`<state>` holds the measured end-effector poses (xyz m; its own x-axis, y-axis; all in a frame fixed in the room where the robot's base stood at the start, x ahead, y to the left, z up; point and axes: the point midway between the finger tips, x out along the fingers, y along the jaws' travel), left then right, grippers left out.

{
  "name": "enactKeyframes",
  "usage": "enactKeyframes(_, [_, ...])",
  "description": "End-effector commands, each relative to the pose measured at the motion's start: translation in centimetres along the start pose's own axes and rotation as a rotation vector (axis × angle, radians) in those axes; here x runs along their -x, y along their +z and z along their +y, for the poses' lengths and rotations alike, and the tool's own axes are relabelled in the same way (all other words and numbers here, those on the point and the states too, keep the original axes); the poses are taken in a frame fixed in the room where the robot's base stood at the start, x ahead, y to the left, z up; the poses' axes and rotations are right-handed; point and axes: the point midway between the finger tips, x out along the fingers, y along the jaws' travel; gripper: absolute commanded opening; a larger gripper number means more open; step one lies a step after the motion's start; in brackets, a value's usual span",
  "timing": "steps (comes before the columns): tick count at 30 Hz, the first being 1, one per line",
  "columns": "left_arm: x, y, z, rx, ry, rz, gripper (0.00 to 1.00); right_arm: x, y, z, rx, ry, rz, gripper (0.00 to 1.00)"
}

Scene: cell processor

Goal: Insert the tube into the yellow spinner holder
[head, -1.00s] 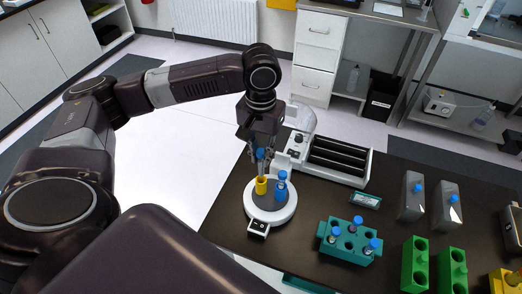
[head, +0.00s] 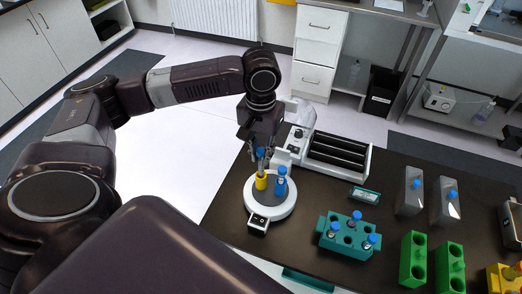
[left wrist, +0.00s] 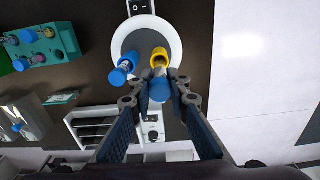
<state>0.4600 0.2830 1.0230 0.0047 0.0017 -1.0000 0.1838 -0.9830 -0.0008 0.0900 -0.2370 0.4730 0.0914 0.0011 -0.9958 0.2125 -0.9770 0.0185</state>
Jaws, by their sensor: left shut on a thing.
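My left gripper (head: 261,158) is shut on a blue-capped tube (head: 260,153) and holds it upright above the yellow holder (head: 261,182) on the round white spinner (head: 252,210). In the left wrist view, the fingers (left wrist: 160,80) sit on both sides of the blue cap (left wrist: 160,90). The tube's lower end is at the mouth of the yellow holder (left wrist: 159,52); how deep it reaches inside is hidden. A second blue-capped tube (head: 281,184) stands on the spinner, just right of the yellow holder. My right gripper is not in view.
A white device with black rollers (head: 338,150) stands behind the spinner. A teal rack (head: 345,242) with several blue-capped tubes is to the right. Green blocks (head: 413,260) and grey blocks (head: 411,190) stand farther right. The dark tabletop between them is partly clear.

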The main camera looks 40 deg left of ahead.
Motion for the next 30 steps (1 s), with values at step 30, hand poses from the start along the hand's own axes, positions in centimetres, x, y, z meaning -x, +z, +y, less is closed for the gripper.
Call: enactKeyframes(30, [-4.4, 0.0, 0.1, 0.0, 0.001, 0.0, 0.0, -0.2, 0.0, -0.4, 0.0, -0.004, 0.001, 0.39])
